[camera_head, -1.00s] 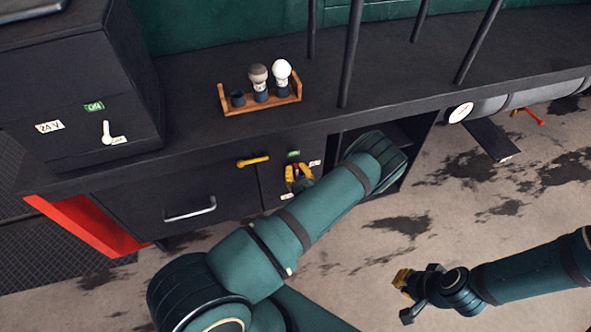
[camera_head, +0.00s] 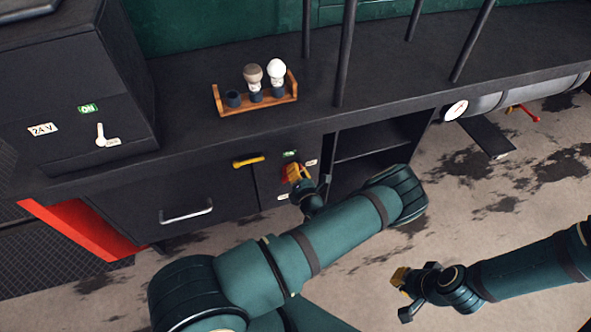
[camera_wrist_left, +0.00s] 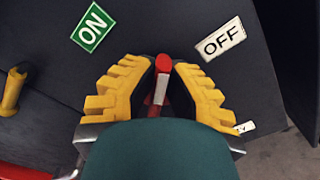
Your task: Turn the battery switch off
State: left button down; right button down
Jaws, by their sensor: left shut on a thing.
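The battery switch has a red handle (camera_wrist_left: 163,64) with a white line, on a dark cabinet front. In the left wrist view it stands between the yellow-padded fingers of my left gripper (camera_wrist_left: 163,82), which is shut on it. The handle's tip points between the green ON label (camera_wrist_left: 92,27) and the white OFF label (camera_wrist_left: 222,40). In the head view my left gripper (camera_head: 297,174) is at the switch, mostly covering it, below the small green label (camera_head: 290,154). My right gripper (camera_head: 402,293) is open and empty above the floor at the lower right.
A yellow handle (camera_head: 249,161) is left of the switch, above a drawer with a silver pull (camera_head: 186,212). An open shelf compartment (camera_head: 370,140) lies to its right. A wooden rack (camera_head: 258,107) with bulbs stands on the counter. A white lever (camera_head: 101,134) is on the 24 V box.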

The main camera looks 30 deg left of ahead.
pick_arm(q)
jog(key=m, duration=0.3)
jog(key=shift+w+d+f+m, duration=0.1)
jog(key=shift+w+f+m, duration=0.15)
jog(key=shift+m, duration=0.15)
jog(key=shift+f+m+b, duration=0.2)
jog(key=shift+m, duration=0.75)
jog(key=shift+f+m+b, duration=0.15)
jog(key=shift+m+b, duration=0.05)
jog(key=shift+m, duration=0.75)
jog(key=c, duration=1)
grip_release()
jog(key=shift+s, duration=0.1)
jog(key=v, duration=1.2)
